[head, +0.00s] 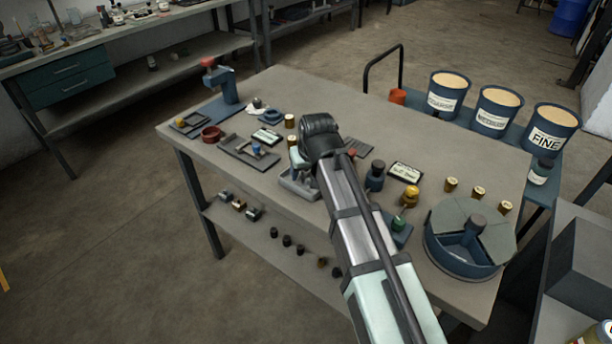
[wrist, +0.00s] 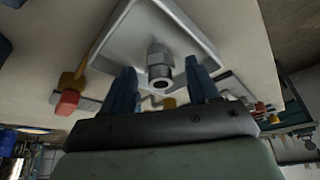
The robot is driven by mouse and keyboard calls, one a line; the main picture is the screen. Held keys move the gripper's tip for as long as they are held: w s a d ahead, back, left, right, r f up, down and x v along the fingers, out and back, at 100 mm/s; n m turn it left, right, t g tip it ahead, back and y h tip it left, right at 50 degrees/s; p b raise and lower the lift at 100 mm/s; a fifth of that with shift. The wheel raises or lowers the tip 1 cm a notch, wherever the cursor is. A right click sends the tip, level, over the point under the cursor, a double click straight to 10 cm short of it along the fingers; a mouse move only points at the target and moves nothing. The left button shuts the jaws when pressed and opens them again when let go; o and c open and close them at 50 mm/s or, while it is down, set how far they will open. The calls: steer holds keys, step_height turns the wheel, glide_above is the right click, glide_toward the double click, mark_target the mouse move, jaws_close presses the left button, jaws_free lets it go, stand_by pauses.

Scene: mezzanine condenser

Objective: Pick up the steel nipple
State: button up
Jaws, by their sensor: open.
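The steel nipple (wrist: 160,68) is a grey metal fitting with a hex collar and a round open end. It stands in a shallow light-grey tray (wrist: 112,55) in the wrist view. My gripper (wrist: 161,80) is open, its two blue fingers apart, with the nipple showing in the gap between them. I cannot tell whether the fingertips reach down beside it. In the head view my gripper (head: 297,160) is over the grey tray (head: 308,192) near the table's front edge. My arm and gripper hide the nipple there.
Left are a small dark tray (head: 246,148) and a blue stand (head: 222,88). The bench's back middle is clear.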

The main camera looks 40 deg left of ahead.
steer(key=shift+f, duration=0.15)
jaws_close()
stand_by(0.5)
